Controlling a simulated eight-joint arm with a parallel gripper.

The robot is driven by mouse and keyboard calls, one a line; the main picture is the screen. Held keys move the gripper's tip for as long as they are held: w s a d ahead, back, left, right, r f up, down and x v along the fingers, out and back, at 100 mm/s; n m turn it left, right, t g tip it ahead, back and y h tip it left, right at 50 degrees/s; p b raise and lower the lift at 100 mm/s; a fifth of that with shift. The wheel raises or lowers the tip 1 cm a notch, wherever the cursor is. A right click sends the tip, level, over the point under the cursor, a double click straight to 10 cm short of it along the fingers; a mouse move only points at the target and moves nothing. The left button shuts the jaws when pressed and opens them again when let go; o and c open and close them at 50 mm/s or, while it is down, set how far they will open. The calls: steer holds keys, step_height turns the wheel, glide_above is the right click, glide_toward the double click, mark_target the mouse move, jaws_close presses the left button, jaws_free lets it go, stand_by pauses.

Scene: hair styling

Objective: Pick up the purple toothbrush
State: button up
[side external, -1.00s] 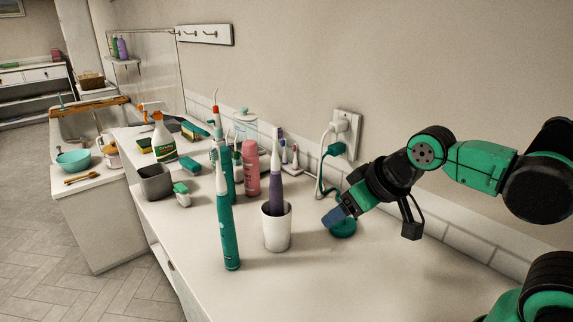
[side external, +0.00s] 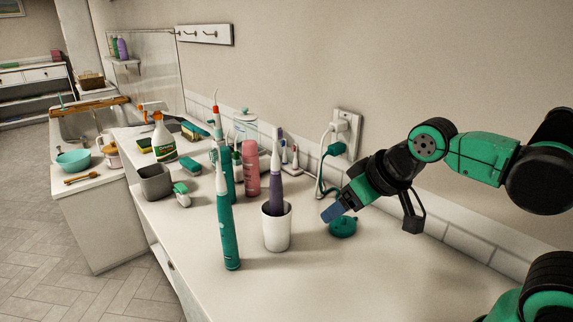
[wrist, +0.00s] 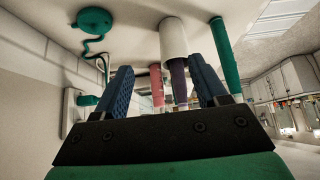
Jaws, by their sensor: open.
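The purple toothbrush (side external: 276,190) stands upright in a white cup (side external: 277,230) on the counter. In the wrist view, which is upside down, the purple toothbrush (wrist: 179,82) and the white cup (wrist: 173,40) show between and beyond my fingers. My gripper (side external: 333,213) is open and empty, to the right of the cup and apart from it, near the height of the cup's rim. Its two blue fingers (wrist: 160,80) stand wide apart in the wrist view. The toothbrush's lower end is hidden inside the cup.
A teal toothbrush (side external: 228,225) stands left of the cup. A pink bottle (side external: 252,168) is behind it. A teal charger base (side external: 342,228) sits below my gripper, its cord running to the wall outlet (side external: 345,130). The counter's front right is clear.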

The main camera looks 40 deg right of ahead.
step_height(320, 180, up, 18)
steer(key=f, duration=0.1)
steer(key=n+t+y, duration=0.4)
steer(key=n+y, duration=0.5)
steer(key=y, duration=0.3)
glide_above(276, 192)
steer(key=s+d, duration=0.2)
steer(key=d, duration=0.2)
step_height(276, 192, down, 18)
steer(key=r+x, duration=0.1)
steer(key=x, duration=0.5)
steer(key=shift+f+h, duration=0.3)
steer(key=shift+f, duration=0.25)
steer(key=shift+w, duration=0.1)
jaws_close()
